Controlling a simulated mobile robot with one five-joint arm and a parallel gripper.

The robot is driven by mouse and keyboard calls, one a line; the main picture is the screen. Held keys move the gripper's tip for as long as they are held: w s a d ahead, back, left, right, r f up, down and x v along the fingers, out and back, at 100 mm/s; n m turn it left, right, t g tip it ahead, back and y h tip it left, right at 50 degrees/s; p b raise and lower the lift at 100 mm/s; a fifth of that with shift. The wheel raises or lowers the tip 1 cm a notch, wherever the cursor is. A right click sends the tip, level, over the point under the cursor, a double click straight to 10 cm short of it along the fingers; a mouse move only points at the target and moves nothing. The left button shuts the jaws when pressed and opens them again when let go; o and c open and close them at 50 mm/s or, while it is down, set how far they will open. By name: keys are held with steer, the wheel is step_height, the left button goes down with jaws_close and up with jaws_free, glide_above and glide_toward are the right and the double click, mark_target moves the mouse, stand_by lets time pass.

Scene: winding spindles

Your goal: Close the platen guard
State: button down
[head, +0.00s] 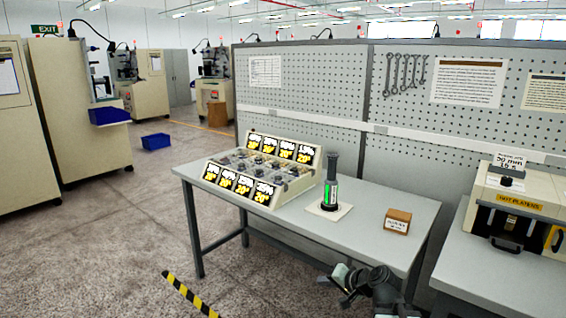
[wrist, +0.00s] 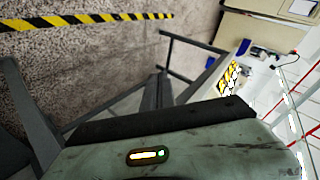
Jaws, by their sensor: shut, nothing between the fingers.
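The platen press (head: 520,203) stands on the bench at the far right of the head view, a cream case cut off by the picture's edge. Its front has a yellow "HOT PLATENS" label (head: 520,201) and a dark handle (head: 505,243) low down. I cannot tell how far its guard is open. My gripper (head: 338,278) is shut and empty at the front edge of the middle table, left of the press and well apart from it. The press is not visible in the wrist view, where a grey-green part of my own arm fills the bottom.
The middle table (head: 345,233) holds a labelled rack (head: 262,168), a green-banded spindle (head: 331,185) on a white plate, and a small wooden block (head: 397,221). A pegboard wall (head: 300,95) stands behind. Striped floor tape (head: 188,295) crosses the open floor at front left.

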steer(key=s+a+f+n+g+h, duration=0.1)
steer(key=s+a+f+n+g, duration=0.25)
steer(key=s+a+f, duration=0.2)
steer(key=s+d+f+n+g+h, duration=0.1)
steer(key=s+d+f+g+h, duration=0.4)
steer(key=s+d, duration=0.35)
step_height(320, 180, up, 14)
steer(key=p, duration=1.3)
steer(key=shift+s+a, duration=0.25)
steer(key=shift+s, duration=0.05)
steer(key=c, duration=1.5)
jaws_free()
steer(key=shift+f, duration=0.2)
